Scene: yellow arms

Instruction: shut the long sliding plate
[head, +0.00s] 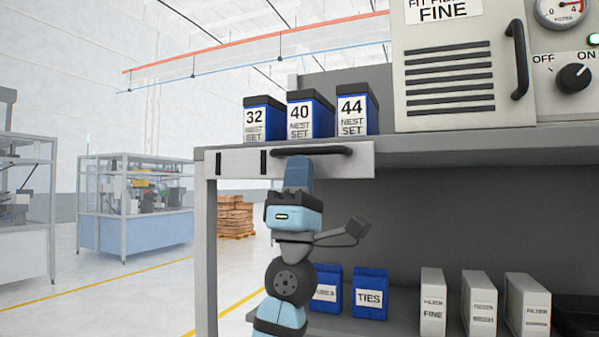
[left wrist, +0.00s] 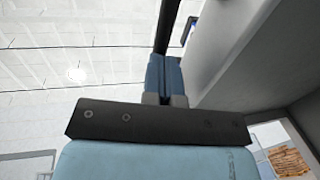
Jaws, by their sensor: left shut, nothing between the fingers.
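The long sliding plate (head: 362,163) is a pale flat panel under the front edge of the upper shelf, with dark slots at its left and a long black handle (head: 330,151). My left gripper (head: 297,163) is upright below and in front of the handle, its blue fingers closed together and empty. The fingertips overlap the left part of the handle in the head view. In the left wrist view the shut fingers (left wrist: 166,76) point toward the black handle bar (left wrist: 173,25). I cannot tell whether they touch it. My right gripper is not in view.
Blue boxes (head: 311,118) and a grey machine (head: 455,90) stand on the upper shelf (head: 480,145). Blue packs (head: 370,293) and white cartons (head: 479,303) stand on the lower shelf. A grey post (head: 206,250) is left of my arm. Open floor lies further left.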

